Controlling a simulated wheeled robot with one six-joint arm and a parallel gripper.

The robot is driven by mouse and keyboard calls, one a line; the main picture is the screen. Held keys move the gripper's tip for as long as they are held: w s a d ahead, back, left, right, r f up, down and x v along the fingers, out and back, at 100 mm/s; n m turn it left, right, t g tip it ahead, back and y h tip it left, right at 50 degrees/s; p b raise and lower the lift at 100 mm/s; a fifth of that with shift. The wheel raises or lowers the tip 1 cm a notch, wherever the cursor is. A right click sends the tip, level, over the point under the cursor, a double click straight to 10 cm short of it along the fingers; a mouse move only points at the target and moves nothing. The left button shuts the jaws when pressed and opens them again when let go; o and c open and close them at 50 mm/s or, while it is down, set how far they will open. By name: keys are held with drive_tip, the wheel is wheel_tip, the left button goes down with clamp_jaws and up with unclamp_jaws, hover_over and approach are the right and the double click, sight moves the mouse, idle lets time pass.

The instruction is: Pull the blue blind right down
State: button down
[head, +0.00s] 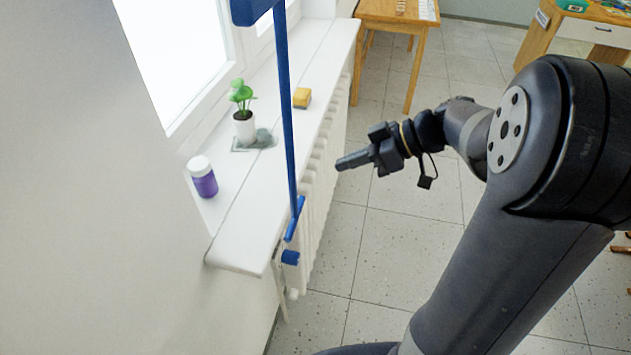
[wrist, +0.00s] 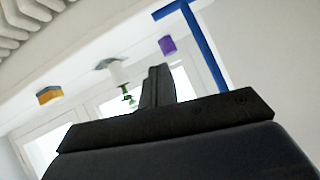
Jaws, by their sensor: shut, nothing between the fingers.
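The blue blind shows only as a blue piece (head: 252,10) at the top edge of the head view; the rest of it is out of frame. A long thin blue rod (head: 287,110) hangs down from it in front of the sill. The rod ends in a blue crossbar handle (head: 295,219) near the sill's front edge. The rod also shows in the wrist view (wrist: 205,45), with its crossbar at the top. My gripper (head: 342,163) is shut and empty, to the right of the rod and apart from it. Its closed fingers show in the wrist view (wrist: 158,85).
The white windowsill (head: 245,210) bears a purple jar (head: 203,182), a potted plant (head: 244,125) and a yellow sponge-like block (head: 302,97). A white radiator (head: 318,185) with a blue knob (head: 291,257) is below. A wooden table (head: 395,15) stands behind.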

drive_tip(key=a+f+p, duration=0.2)
drive_tip(key=a+f, duration=0.4)
drive_tip(key=f, duration=0.1)
drive_tip(key=shift+w+a+f, duration=0.3)
drive_tip(key=shift+a+f, duration=0.1)
drive_tip(key=shift+f, duration=0.1)
